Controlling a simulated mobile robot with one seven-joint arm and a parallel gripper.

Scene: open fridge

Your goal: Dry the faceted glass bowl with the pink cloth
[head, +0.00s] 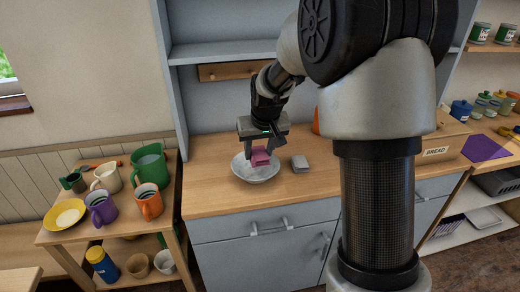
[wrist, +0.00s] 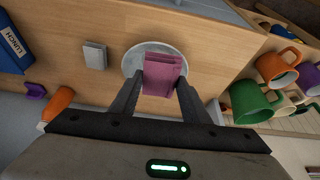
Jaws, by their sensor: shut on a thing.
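The pink cloth (head: 260,157) is a small folded block between the fingers of my gripper (head: 261,152), which is shut on it. In the wrist view the pink cloth (wrist: 163,75) sits between the two dark fingertips (wrist: 158,88). The faceted glass bowl (head: 256,174) is pale and stands upright on the wooden counter, directly below the gripper. In the wrist view the bowl (wrist: 133,58) is partly hidden behind the cloth. I cannot tell whether the cloth touches the inside of the bowl.
A small grey folded block (head: 300,163) lies on the counter (head: 215,195) right of the bowl. A side table at left holds several mugs, including a green one (head: 149,165), and a yellow plate (head: 64,215). A bread box (head: 437,150) stands at right. Counter left of the bowl is clear.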

